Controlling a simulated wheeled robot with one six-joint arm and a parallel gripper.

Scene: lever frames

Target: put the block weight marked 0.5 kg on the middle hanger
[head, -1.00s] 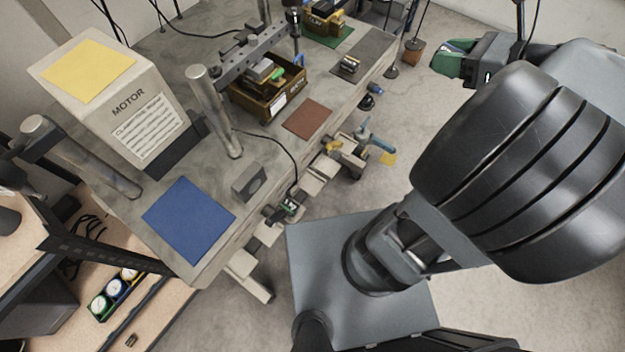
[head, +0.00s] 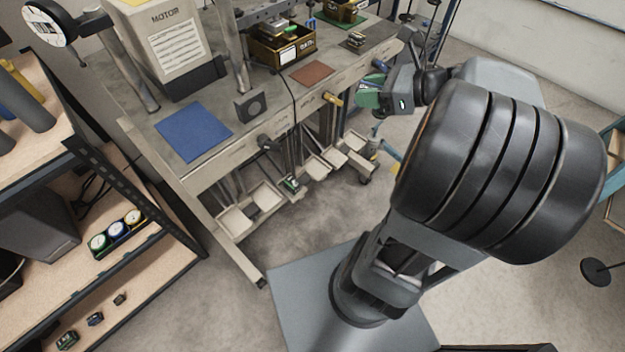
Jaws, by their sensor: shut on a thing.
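My gripper (head: 374,97) is right of the workbench's far part, raised off the floor. It is shut on a green thing (head: 367,99) at its tip, small and partly hidden, with no readable mark. I cannot tell whether it is the 0.5 kg block. A dark metal beam (head: 272,14) is cut by the top edge, above a brown bin (head: 270,53) on the bench. I cannot make out the middle hanger.
The workbench (head: 230,160) carries a motor housing (head: 178,42), a blue mat (head: 193,131) and a brown mat (head: 312,73). A shelf at left holds three dials (head: 117,233) and small dark blocks (head: 95,319).

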